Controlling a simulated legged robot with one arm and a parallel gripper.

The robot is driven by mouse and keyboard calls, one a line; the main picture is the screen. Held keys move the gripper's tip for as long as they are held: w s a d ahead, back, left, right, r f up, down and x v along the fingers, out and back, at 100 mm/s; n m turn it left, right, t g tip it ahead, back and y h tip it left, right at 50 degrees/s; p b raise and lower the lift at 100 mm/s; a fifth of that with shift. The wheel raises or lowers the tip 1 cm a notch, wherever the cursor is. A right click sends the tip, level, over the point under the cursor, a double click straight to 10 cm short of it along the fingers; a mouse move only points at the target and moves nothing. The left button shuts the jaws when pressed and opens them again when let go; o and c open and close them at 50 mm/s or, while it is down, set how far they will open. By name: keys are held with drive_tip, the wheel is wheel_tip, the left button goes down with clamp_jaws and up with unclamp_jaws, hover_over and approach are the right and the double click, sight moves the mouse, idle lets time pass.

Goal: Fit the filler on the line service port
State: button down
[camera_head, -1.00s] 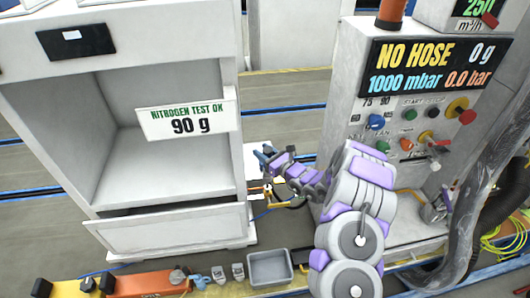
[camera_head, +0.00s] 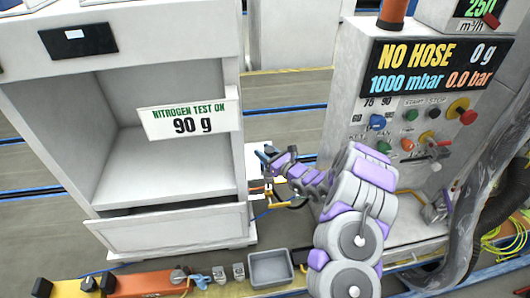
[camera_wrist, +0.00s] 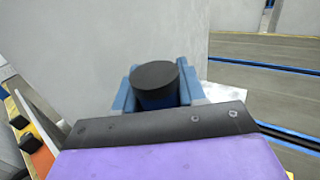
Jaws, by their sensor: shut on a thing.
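My gripper (camera_head: 267,155) is at the end of my purple and grey arm, between the open white cabinet and the control station. In the wrist view, its blue-grey fingers (camera_wrist: 156,95) are shut on a short cylinder with a black top (camera_wrist: 155,75) and a blue lower side, which appears to be the filler. The cylinder stands up from the jaws and its far end is hidden. Small orange and dark fittings (camera_head: 270,191) show just below the gripper; I cannot tell whether the line service port is among them.
The control station (camera_head: 408,200) has a display reading "NO HOSE" and "0 g" (camera_head: 430,65). The white cabinet (camera_head: 165,185) has a sign reading "NITROGEN TEST OK 90 g" (camera_head: 188,120). A grey bin (camera_head: 270,268) and several tools lie in front. A thick hose (camera_head: 470,210) hangs at right.

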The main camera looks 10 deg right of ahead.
drive_tip(key=shift+f+b, duration=1.1)
drive_tip(key=shift+f, duration=1.5)
idle(0.4)
drive_tip(key=c, duration=0.6)
unclamp_jaws()
drive_tip(key=shift+o, duration=0.2)
drive_tip(key=p+v, duration=0.3)
drive_tip(key=v, duration=1.4)
drive_tip(key=shift+s+d, duration=0.1)
drive_tip(key=shift+d, duration=0.05)
